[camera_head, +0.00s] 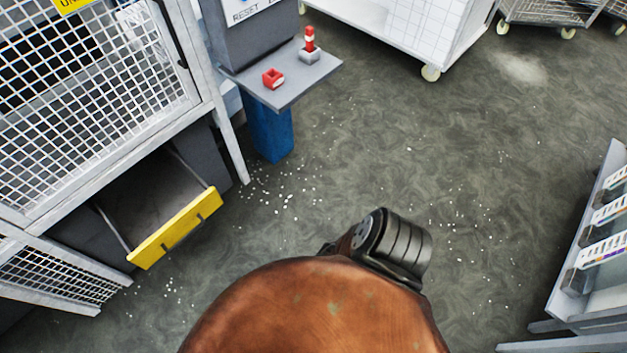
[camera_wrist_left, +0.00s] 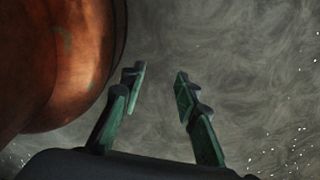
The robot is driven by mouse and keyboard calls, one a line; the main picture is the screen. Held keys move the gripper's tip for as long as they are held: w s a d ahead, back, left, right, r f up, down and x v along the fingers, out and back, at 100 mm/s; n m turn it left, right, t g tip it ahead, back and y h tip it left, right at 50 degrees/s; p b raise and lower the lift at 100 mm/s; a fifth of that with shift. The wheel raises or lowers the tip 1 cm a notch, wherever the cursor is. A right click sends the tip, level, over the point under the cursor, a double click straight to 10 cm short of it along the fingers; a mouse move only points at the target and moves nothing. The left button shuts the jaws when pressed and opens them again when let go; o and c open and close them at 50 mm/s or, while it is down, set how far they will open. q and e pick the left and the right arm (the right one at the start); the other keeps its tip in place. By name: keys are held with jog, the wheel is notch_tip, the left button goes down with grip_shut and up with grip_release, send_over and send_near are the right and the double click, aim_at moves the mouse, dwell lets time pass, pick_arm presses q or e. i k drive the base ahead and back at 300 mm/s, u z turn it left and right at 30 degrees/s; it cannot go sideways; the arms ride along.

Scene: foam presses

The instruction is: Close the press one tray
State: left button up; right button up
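The press tray (camera_head: 150,205) is a grey drawer with a yellow front (camera_head: 176,228) and dark handles. In the head view it is pulled out from under the caged press at the left. My left gripper (camera_wrist_left: 158,85) shows in the left wrist view, its two green-and-black fingers apart with nothing between them and the floor behind. It is not visible in the head view, and the tray does not show in the left wrist view. My right gripper is in neither view.
The mesh press cage (camera_head: 95,110) stands above the tray. A control stand (camera_head: 283,80) with a small red box (camera_head: 273,78) and a red-white piece (camera_head: 309,42) is beside it. A white wheeled cart (camera_head: 400,25) is behind, a grey rack (camera_head: 590,270) at right. The speckled floor between is clear.

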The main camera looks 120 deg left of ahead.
aim_at(155, 205)
jog(key=u, duration=5.45)
